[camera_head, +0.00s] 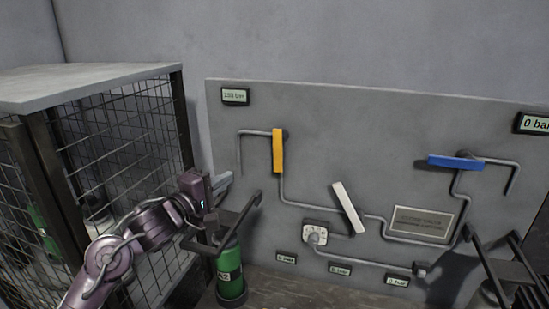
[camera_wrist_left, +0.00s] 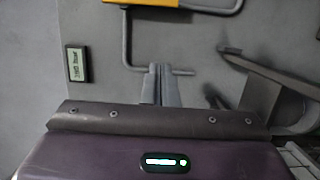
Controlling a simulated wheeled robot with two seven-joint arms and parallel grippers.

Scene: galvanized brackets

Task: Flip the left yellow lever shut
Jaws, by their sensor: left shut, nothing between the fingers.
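The yellow lever (camera_head: 278,151) is on the left of the grey wall panel and points straight up and down, attached to a thin pipe near its top. In the left wrist view part of the yellow lever (camera_wrist_left: 150,3) shows at the top edge, lying across the picture. My left gripper (camera_head: 224,181) is to the left of the lever and lower, apart from it. Its fingers (camera_wrist_left: 160,72) are together with nothing between them, in front of the pipe and short of the lever.
A blue lever (camera_head: 455,162) lies level on the right and a white lever (camera_head: 348,208) is tilted in the middle. A mesh cage (camera_head: 130,130) is at the left.

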